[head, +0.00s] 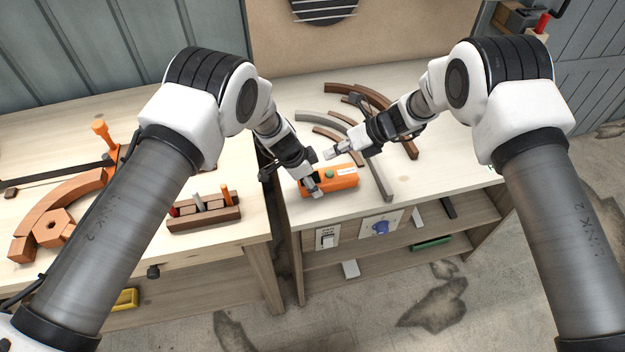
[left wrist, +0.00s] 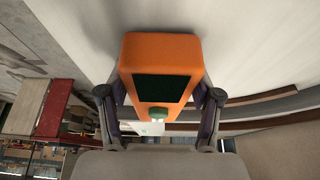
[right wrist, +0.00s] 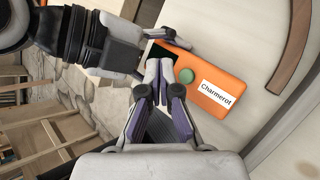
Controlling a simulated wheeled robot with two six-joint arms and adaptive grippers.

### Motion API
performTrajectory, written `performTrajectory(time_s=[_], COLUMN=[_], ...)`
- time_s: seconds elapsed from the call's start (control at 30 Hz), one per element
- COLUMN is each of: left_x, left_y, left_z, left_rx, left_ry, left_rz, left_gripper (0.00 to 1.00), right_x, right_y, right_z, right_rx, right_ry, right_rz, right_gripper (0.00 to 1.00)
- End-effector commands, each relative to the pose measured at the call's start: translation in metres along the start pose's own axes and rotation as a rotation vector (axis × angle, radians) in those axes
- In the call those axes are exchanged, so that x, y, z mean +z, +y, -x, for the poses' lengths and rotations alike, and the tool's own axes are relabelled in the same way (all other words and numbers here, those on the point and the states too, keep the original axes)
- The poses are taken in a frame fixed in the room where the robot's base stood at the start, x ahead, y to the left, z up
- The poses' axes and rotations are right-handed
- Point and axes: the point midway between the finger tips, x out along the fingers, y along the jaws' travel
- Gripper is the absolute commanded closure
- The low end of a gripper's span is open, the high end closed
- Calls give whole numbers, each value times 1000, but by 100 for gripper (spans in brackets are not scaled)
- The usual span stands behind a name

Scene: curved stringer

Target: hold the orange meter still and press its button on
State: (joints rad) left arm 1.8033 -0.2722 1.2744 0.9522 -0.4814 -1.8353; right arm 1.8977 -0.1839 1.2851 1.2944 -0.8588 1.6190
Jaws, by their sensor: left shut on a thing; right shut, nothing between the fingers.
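The orange meter (head: 345,180) lies on the right-hand bench near its front edge. In the right wrist view the meter (right wrist: 219,75) shows a round green button (right wrist: 187,75), a dark screen and a white label reading "Charmerot". My left gripper (head: 313,183) is shut on the meter's screen end; in the left wrist view its fingers flank the orange body (left wrist: 160,50), with the green button (left wrist: 158,113) beyond the dark screen. My right gripper (head: 330,154) is shut and empty, its tips close to the button. I cannot tell whether they touch it.
Curved brown and grey strips (head: 318,117) lie behind the meter on the bench. The left bench holds a wooden rack of tools (head: 204,212) and a curved brown piece (head: 62,200). A gap separates the two benches. Below the meter, a switch plate (head: 327,238) is on the bench front.

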Motion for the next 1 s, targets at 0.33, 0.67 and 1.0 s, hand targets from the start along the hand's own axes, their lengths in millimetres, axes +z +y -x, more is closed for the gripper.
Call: performTrajectory(time_s=[0.33,0.67,1.0], left_x=[0,0,0], left_y=[0,-1,-1], left_z=[0,0,0], left_rx=[-1,-2,-2], left_ry=[0,0,0], left_rz=[1,1,1], left_gripper=[85,85,85], right_x=[-22,-22,-22], right_y=[-22,-22,-22], right_z=[-30,-31,-31], right_rx=[0,0,0], right_ry=[0,0,0], right_rz=[1,2,2], right_gripper=[100,100,100])
